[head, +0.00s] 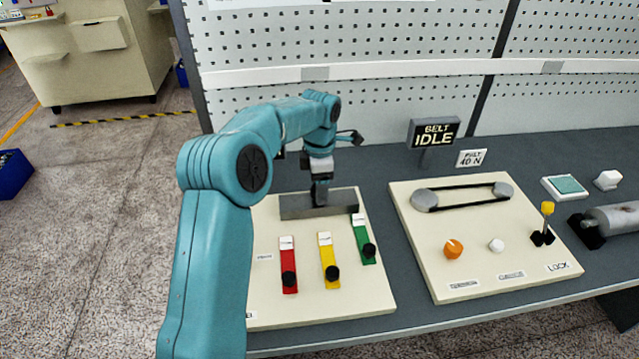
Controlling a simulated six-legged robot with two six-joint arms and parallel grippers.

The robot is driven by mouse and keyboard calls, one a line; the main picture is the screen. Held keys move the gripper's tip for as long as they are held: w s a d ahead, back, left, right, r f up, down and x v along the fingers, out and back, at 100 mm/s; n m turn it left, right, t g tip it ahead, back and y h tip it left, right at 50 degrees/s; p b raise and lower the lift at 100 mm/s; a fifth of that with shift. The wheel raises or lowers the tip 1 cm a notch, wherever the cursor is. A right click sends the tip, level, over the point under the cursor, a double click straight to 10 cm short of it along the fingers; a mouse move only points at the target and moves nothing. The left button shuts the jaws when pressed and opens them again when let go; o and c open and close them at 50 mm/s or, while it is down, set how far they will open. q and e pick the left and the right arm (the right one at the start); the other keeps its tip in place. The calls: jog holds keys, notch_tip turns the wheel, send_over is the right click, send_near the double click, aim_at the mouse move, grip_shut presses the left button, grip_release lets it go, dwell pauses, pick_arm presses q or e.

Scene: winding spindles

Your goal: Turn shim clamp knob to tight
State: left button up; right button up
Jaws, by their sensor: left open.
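My left gripper (320,192) points down at a long grey block (343,209) at the back of the left cream board (345,308). It is open; I cannot tell whether its fingers touch the block. Red (288,262), yellow (326,252) and green (362,235) strips with black knobs lie on the board in front of the block. No knob is readably labelled as the shim clamp. My left arm covers the board's left side and may hide it. An orange knob (453,249) sits on the right board, apart from the gripper. My right gripper is out of view.
The right board (415,265) carries a belt on two pulleys (462,196), a white button (496,245) and a yellow-tipped lever (547,209) by "LOCK". A pegboard (400,100) stands behind. A narrow grey gap separates the boards.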

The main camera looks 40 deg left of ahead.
pick_arm(q)
jog(key=shift+s+a+r, duration=0.1)
jog(key=shift+s, duration=0.05)
jog(key=shift+c, duration=1.2)
jog(key=c, duration=0.8)
